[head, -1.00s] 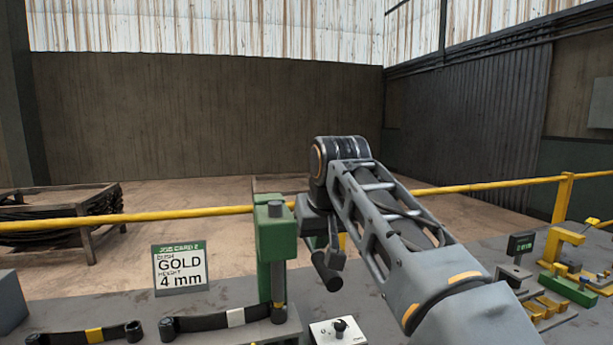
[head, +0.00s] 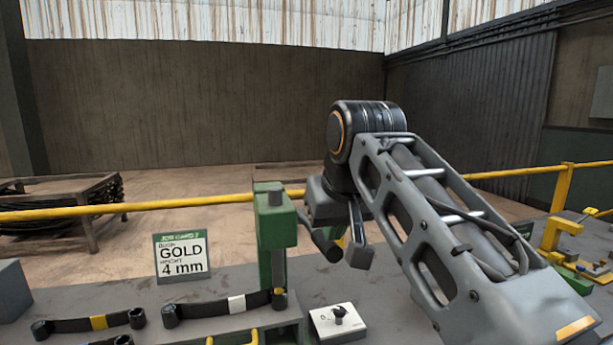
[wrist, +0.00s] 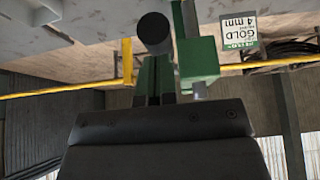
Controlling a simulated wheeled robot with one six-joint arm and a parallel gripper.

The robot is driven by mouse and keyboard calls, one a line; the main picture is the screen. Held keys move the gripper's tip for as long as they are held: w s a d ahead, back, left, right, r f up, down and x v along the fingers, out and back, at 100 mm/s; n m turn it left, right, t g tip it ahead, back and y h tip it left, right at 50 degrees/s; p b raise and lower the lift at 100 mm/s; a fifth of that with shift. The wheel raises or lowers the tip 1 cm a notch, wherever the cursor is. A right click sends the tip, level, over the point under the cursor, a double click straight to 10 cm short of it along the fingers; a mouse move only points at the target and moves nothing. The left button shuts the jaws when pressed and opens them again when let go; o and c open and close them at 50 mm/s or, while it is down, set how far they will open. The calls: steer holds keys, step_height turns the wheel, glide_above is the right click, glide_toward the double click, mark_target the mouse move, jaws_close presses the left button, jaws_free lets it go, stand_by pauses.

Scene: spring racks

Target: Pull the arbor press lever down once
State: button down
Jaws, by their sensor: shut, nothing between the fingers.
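The green arbor press (head: 271,228) stands on the bench left of my arm in the head view. Its dark lever (head: 326,244) slants down from the right of the press head and ends in a thick round grip. In the wrist view the lever's round end (wrist: 154,32) faces the camera just beyond my fingertips, with the green press body (wrist: 198,62) beside it. My gripper (head: 360,256) is shut and empty, right beside the lever's end in the head view. I cannot tell whether it touches the lever. The lever's pivot is mostly hidden.
Leaf springs (head: 92,323) lie on the grey bench at front left, below a job card reading GOLD 4 mm (head: 181,256). A white switch box (head: 338,322) sits right of the press. A yellow rail (head: 150,206) runs behind; yellow fixtures (head: 560,238) stand at right.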

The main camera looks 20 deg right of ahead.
mark_target(336, 247)
steer(key=shift+s+r, duration=0.25)
steer(key=shift+s, duration=0.55)
steer(key=shift+s+r, duration=0.3)
steer(key=shift+s, duration=0.55)
steer(key=shift+s+r, duration=0.25)
steer(key=shift+s, duration=0.55)
steer(key=shift+w, duration=0.1)
steer(key=shift+w+r, duration=0.1)
steer(key=shift+w, duration=0.25)
steer(key=x, duration=0.6)
steer(key=shift+w+f+p, duration=0.15)
steer(key=shift+f+p, duration=0.15)
steer(key=shift+f, duration=0.1)
steer(key=s+f+g+p, duration=0.1)
steer(key=s+f+p, duration=0.1)
steer(key=f, duration=0.8)
steer(key=s+f+g+p, duration=0.1)
steer(key=s+f+p, duration=0.2)
steer(key=f, duration=0.7)
steer(key=shift+s+f, duration=0.4)
steer(key=shift+s, duration=0.25)
